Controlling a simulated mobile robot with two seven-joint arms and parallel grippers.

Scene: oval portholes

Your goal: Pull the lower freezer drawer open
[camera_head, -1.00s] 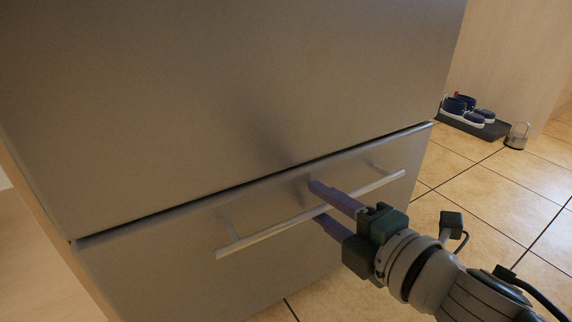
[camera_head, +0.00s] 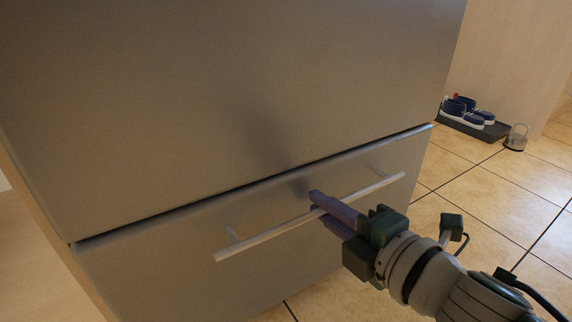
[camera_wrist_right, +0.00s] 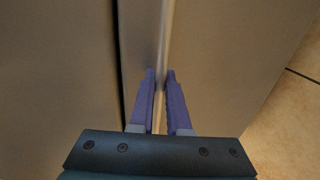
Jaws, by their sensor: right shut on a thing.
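The lower freezer drawer (camera_head: 180,262) is a brushed-metal front below a large upper door (camera_head: 240,90). A dark narrow seam runs between them. A straight silver bar handle (camera_head: 262,237) stands off the drawer front on short posts. In the right wrist view the two fingers (camera_wrist_right: 160,78) close on the pale bar (camera_wrist_right: 165,40) from both sides. My left gripper is not in view.
Tiled floor (camera_head: 480,200) is open to the right of the freezer. A dark tray (camera_head: 462,127) with blue shoes (camera_head: 466,110) lies at the back right near the wall. A small metal and glass object (camera_head: 516,138) stands beside it.

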